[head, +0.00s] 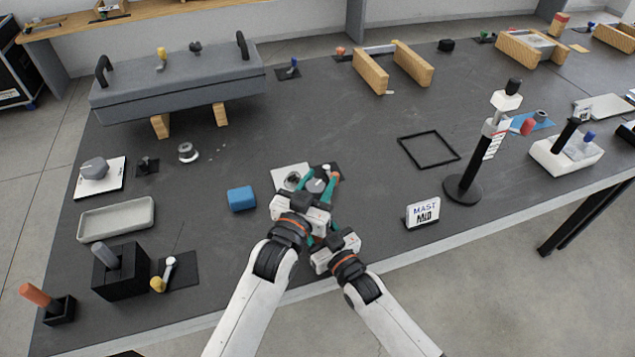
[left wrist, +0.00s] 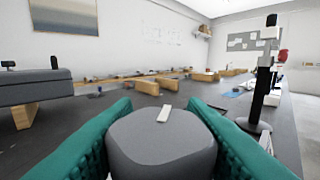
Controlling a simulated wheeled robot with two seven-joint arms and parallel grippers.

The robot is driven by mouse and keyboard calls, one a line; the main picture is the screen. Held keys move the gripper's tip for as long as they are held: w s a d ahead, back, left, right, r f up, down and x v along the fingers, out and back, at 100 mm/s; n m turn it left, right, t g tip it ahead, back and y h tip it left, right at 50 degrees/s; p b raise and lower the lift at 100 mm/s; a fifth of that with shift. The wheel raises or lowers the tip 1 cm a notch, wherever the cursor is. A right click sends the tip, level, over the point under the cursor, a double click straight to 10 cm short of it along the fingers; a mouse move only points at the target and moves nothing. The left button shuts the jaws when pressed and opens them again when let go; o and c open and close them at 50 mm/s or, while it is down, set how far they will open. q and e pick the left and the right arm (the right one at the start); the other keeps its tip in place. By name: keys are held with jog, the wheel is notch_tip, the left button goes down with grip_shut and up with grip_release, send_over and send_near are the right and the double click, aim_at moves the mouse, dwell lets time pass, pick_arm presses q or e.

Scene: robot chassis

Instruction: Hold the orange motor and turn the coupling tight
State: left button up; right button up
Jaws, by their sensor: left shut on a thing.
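My left gripper (head: 304,188) reaches forward at the middle of the near table. Its teal fingers are shut on a grey rounded piece (head: 316,185), which stands between them in the left wrist view (left wrist: 162,145) with a short white mark on top. I cannot tell whether this is the coupling. A white plate (head: 283,172) with a round fitting lies beside it. My right gripper (head: 318,238) is just behind and below the left one; its fingers are mostly hidden and its state is unclear. I cannot make out an orange motor at the grippers.
A grey tray (head: 117,218) and a black block with a peg (head: 120,272) stand farther left. A thin black frame (head: 429,150) lies flat beyond.

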pick_arm(q)
jog(key=m+g+h, duration=0.1)
jog(key=h, duration=0.1)
jog(key=m+g+h, duration=0.1)
jog(key=m+h, duration=0.1)
jog(key=m+g+h, duration=0.2)
jog(key=shift+s+d+r, duration=0.2)
jog(key=shift+d+r, duration=0.05)
jog(key=shift+d, duration=0.05)
pick_arm(e)
jog(key=shift+a, duration=0.1)
pick_arm(q)
jog(key=shift+s+d+m+g+h, duration=0.1)
jog(key=shift+m+g+h, duration=0.4)
jog(key=shift+g, duration=0.2)
jog(key=shift+s+d+m+g+h, duration=0.1)
jog(key=shift+m+g+h, duration=0.35)
jog(key=shift+g, duration=0.25)
jog(key=shift+h, duration=0.25)
jog(key=shift+a+f+g, duration=0.1)
jog(key=shift+a+g, duration=0.05)
jog(key=shift+g, duration=0.15)
jog(key=o, duration=1)
jog(key=shift+a+f, duration=0.1)
